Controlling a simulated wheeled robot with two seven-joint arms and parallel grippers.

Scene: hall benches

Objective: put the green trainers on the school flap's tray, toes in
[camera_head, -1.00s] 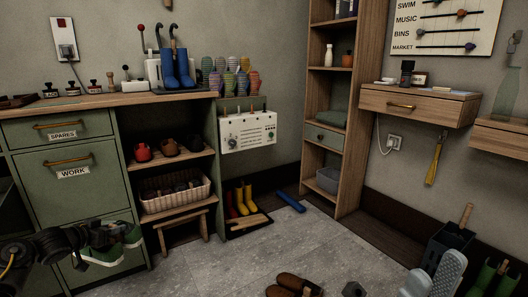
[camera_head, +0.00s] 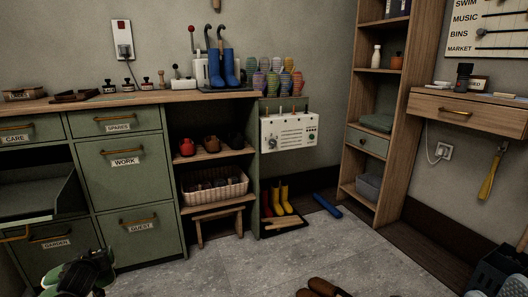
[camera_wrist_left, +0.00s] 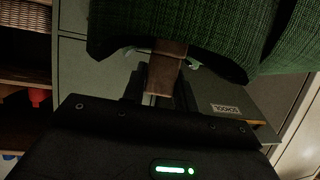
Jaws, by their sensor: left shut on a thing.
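The green trainers (camera_head: 62,270) are at the bottom left of the head view, held up in front of the cabinet, with pale sole edges showing. In the left wrist view their green knit fabric (camera_wrist_left: 230,35) fills the top. My left gripper (camera_wrist_left: 162,85) is shut on them, at a brown strip between the two shoes. The school flap (camera_wrist_left: 245,98), with its SCHOOL label, lies beyond the trainers in the wrist view, partly hidden by them. In the head view an open flap with a dark tray (camera_head: 35,203) stands above and left of the trainers, apart from them. My right gripper is not in view.
Closed WORK (camera_head: 124,174) and GUEST (camera_head: 142,236) fronts are right of the open flap; a GARDEN front (camera_head: 58,256) is below it. Brown slippers (camera_head: 325,287) lie on the floor. The middle floor (camera_head: 240,265) is clear.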

